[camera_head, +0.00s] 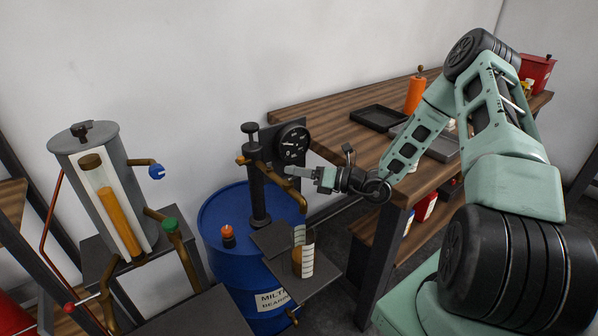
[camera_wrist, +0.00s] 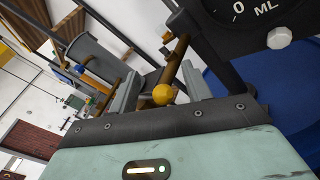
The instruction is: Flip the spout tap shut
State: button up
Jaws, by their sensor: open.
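The brass spout (camera_head: 278,184) runs down to the right from the black pump stand on the blue drum, beneath a round black dial. My gripper (camera_head: 296,172) is at the spout, just below the dial.
A clear graduated measure (camera_head: 308,262) with some amber liquid stands on a dark plate below the spout. The black dial (camera_head: 292,144) is close behind my gripper. A wooden bench (camera_head: 330,109) is behind right; a grey sight-glass tank (camera_head: 144,188) stands left.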

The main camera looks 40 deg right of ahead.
jog(key=b+v, duration=0.1)
jog(key=v, duration=1.1)
jog(key=shift+b, duration=0.4)
jog(key=s+a+r+n+g+y, duration=0.1)
jog(key=a+r+n+g+y, duration=0.1)
jog(key=a+n+g, duration=0.4)
jog(key=s+a+r+n+g+y, duration=0.1)
jog(key=a+r+n+g+y, duration=0.2)
jog(key=a, duration=0.5)
jog(key=s+a+r+n+g+h, duration=0.2)
jog(key=s+a+n+h, duration=0.5)
jog(key=n, duration=1)
jog(key=s+a+r+n+g+h, duration=0.3)
jog(key=s+a+n+h, duration=0.5)
jog(key=n, duration=0.9)
jog(key=shift+s+a+r, duration=0.3)
jog(key=shift+s+a, duration=1.5)
jog(key=shift+s, duration=0.6)
jog(key=shift+c, duration=0.4)
